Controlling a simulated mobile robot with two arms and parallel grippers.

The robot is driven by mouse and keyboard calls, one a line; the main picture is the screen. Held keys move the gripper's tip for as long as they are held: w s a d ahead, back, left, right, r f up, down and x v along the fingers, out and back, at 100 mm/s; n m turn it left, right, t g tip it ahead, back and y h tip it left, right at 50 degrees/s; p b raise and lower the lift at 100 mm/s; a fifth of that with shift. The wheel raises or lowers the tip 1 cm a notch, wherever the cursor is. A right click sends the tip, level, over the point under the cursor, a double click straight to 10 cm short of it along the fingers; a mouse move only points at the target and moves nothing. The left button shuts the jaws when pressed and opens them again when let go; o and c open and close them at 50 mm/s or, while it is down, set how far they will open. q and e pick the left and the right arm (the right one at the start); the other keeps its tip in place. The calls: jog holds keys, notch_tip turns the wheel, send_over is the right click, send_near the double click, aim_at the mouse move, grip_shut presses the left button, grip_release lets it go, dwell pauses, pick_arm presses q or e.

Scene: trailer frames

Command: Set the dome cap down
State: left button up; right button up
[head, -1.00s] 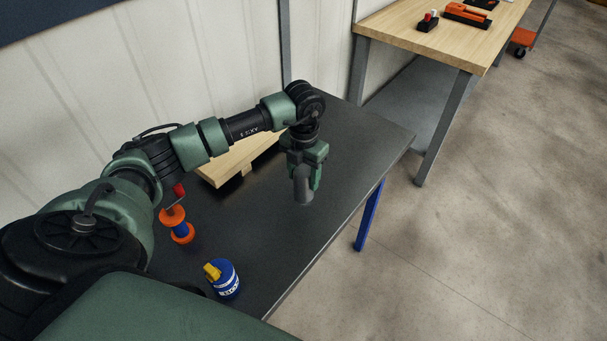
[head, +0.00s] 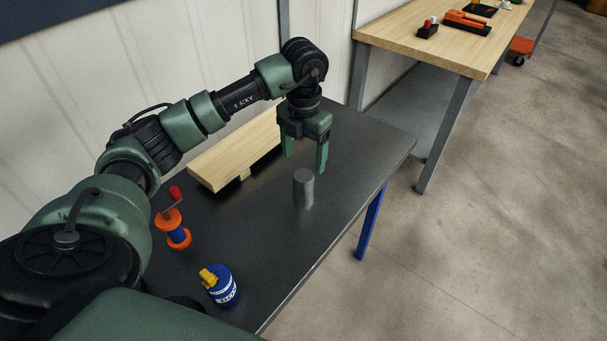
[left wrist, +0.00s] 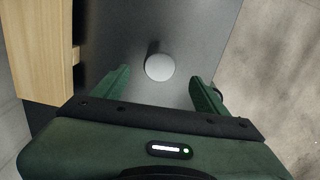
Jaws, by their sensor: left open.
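The dome cap (head: 303,188) is a grey cylinder standing upright on the dark table (head: 340,150), near its right edge. In the left wrist view the dome cap (left wrist: 160,67) shows from above as a pale round top. My left gripper (head: 305,165) is open and empty, above the dome cap and apart from it. In the left wrist view the fingers of my left gripper (left wrist: 160,90) are spread wide, with the cap showing between and beyond their tips. My right gripper is not in view.
A light wooden board or low stand (head: 238,152) lies along the wall side. An orange and blue reel (head: 173,230) and a blue can with a yellow top (head: 219,286) stand nearer me. A wooden workbench (head: 430,42) with tools is behind. Bare tabletop surrounds the cap.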

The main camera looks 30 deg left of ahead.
pick_arm(q)
notch_tip(320, 180, up, 3)
jog(key=shift+r, duration=0.2)
dwell(1.2)
jog(key=shift+r, duration=0.1)
